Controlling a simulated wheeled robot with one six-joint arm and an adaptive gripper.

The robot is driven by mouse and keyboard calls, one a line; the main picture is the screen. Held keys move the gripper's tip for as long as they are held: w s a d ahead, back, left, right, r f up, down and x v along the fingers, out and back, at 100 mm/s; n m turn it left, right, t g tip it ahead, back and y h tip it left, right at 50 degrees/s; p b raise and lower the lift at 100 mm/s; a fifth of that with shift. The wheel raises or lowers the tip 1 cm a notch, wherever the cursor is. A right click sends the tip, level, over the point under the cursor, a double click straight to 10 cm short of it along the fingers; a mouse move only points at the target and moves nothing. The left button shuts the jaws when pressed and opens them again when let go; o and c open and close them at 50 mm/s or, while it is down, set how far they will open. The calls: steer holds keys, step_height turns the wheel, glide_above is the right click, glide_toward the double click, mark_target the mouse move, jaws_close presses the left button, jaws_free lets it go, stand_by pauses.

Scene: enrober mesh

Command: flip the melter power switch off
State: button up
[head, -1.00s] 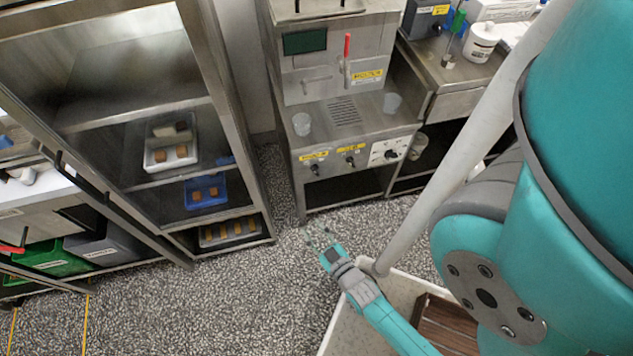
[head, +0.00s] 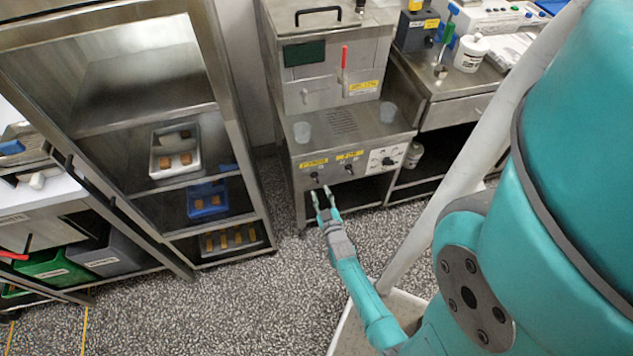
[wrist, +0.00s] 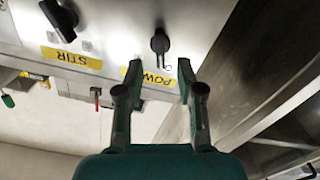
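The melter (head: 330,75) is a steel cabinet with a sloped front panel below its shelf. The power switch (head: 314,177) is a small black knob under the left yellow label. In the wrist view, where the lettering is upside down, the black power switch (wrist: 160,42) stands beside the yellow POWER label (wrist: 146,78). My gripper (head: 323,193) is in front of the panel, just below and right of this switch. Its two fingers are apart and empty, and in the wrist view the gripper (wrist: 159,68) has its tips near the switch, with no clear contact.
The STIR knob (wrist: 60,18) sits beside the power switch, and a white dial plate (head: 388,157) is at the panel's right. A steel rack (head: 235,130) with trays stands left. Speckled floor is open in front.

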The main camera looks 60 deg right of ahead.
mark_target(316, 181)
steer(key=shift+x, duration=3.05)
